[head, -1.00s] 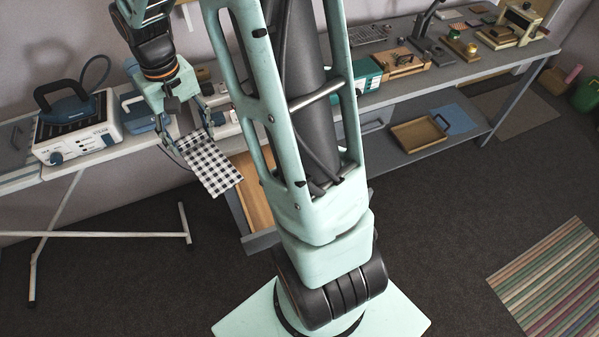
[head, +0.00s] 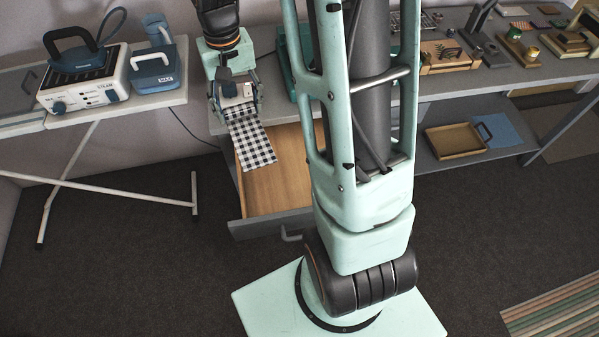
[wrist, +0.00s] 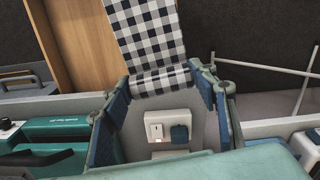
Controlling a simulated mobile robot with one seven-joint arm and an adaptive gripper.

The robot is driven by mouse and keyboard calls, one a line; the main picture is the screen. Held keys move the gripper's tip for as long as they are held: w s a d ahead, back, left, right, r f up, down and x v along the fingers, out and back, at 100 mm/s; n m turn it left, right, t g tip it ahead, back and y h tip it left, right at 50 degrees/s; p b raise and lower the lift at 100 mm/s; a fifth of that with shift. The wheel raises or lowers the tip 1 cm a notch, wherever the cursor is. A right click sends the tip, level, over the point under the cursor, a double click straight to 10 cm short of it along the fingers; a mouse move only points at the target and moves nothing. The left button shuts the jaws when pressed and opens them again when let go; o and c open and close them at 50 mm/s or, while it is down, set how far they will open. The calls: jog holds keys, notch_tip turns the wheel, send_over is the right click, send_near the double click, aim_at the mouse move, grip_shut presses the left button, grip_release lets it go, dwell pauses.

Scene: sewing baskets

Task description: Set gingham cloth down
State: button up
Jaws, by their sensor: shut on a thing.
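The black-and-white gingham cloth (head: 252,142) hangs from my gripper (head: 235,104) in the head view, over the left part of an open wooden drawer (head: 285,180). My gripper is shut on one end of the cloth, and the free end hangs down and toward the viewer. In the wrist view the cloth (wrist: 150,38) stretches away from between the fingers of my gripper (wrist: 165,82), with the drawer's wooden bottom (wrist: 85,45) beside it. The drawer looks empty where it shows; part of it is hidden behind the cloth and my own arm.
The grey workbench (head: 445,83) runs right with several tools. A wooden tray (head: 455,141) lies on its lower shelf. A striped rug (head: 560,305) lies at lower right.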

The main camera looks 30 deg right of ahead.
notch_tip(320, 180, down, 13)
jog(key=m+b, duration=0.2)
jog(key=b, duration=1)
send_over(297, 163)
jog(key=f, duration=0.9)
jog(key=shift+a, duration=0.35)
jog(key=shift+d+f, duration=0.15)
jog(key=shift+f, duration=0.05)
jog(key=shift+d+f, duration=0.15)
jog(key=shift+f, duration=0.75)
jog(key=shift+d+f, duration=0.1)
jog(key=shift+f, duration=0.75)
jog(key=shift+f, duration=0.1)
jog(key=o, duration=1)
jog(key=shift+o, duration=0.2)
